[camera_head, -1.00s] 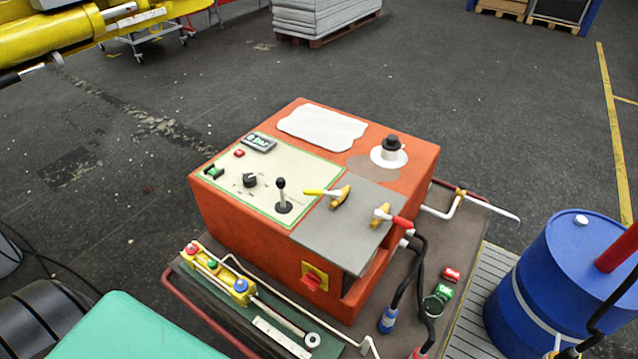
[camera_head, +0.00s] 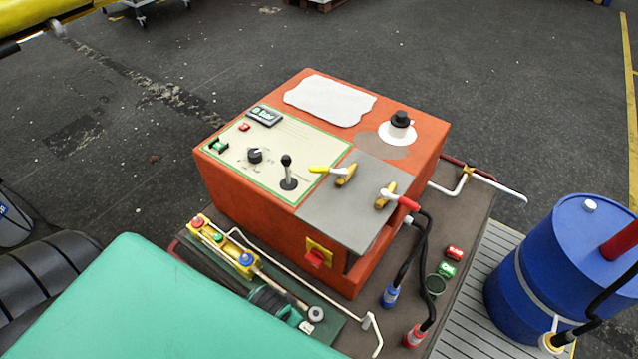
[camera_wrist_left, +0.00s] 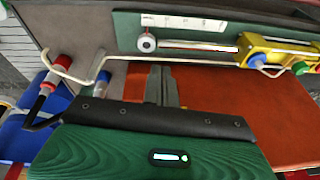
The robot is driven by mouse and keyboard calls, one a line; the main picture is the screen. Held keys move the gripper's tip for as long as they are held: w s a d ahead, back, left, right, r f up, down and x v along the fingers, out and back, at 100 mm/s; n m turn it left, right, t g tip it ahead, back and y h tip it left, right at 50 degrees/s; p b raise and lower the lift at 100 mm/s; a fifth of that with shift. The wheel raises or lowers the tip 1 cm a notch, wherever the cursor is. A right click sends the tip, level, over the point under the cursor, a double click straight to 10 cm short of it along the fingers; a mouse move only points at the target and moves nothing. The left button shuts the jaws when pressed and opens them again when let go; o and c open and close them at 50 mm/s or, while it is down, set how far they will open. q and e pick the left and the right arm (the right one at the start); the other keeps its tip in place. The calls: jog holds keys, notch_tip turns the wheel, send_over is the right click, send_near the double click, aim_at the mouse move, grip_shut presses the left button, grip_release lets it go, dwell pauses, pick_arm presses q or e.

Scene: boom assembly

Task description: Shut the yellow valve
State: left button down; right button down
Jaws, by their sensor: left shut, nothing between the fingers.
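The yellow valve (camera_head: 326,170) is a yellow lever on a brass body, on the grey plate on top of the orange-red box. Its lever points left in the picture, at an angle across the brass body. A red-handled valve (camera_head: 402,201) stands to its right. My left gripper (camera_wrist_left: 161,84) shows in the left wrist view, shut and empty, with the orange-red box behind its fingers. In the head view, black and green parts of my left arm are low in front of the box, apart from the yellow valve. The yellow valve is not seen in the wrist view. My right gripper is not in view.
A black joystick (camera_head: 288,172) stands left of the yellow valve. A yellow button block (camera_head: 222,245) and a bent white rod (camera_head: 300,284) lie before the box. Black hoses (camera_head: 409,262) and a blue drum (camera_head: 562,270) are right. Space above the box is clear.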

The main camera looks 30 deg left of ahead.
aim_at(319, 172)
pick_arm(q)
jog(key=w+a+r+m+t+y, duration=0.45)
jog(key=w+r+m, duration=0.5)
jog(key=r, duration=0.45)
jog(key=w+d+r+m+t+y, duration=0.25)
jog(key=w+m+t, duration=0.45)
jog(key=w+m, duration=0.85)
jog(key=w+a+m+p, duration=0.1)
jog(key=w+a, duration=0.1)
jog(key=w, duration=0.1)
jog(key=w+a+f+m, duration=0.1)
jog(key=w+a, duration=0.1)
jog(key=w+a+f+m+p, duration=0.1)
jog(key=w+a, duration=0.1)
jog(key=w, duration=0.1)
jog(key=shift+w+a+p, duration=0.2)
jog(key=shift+w+p, duration=0.1)
jog(key=shift+h, duration=0.3)
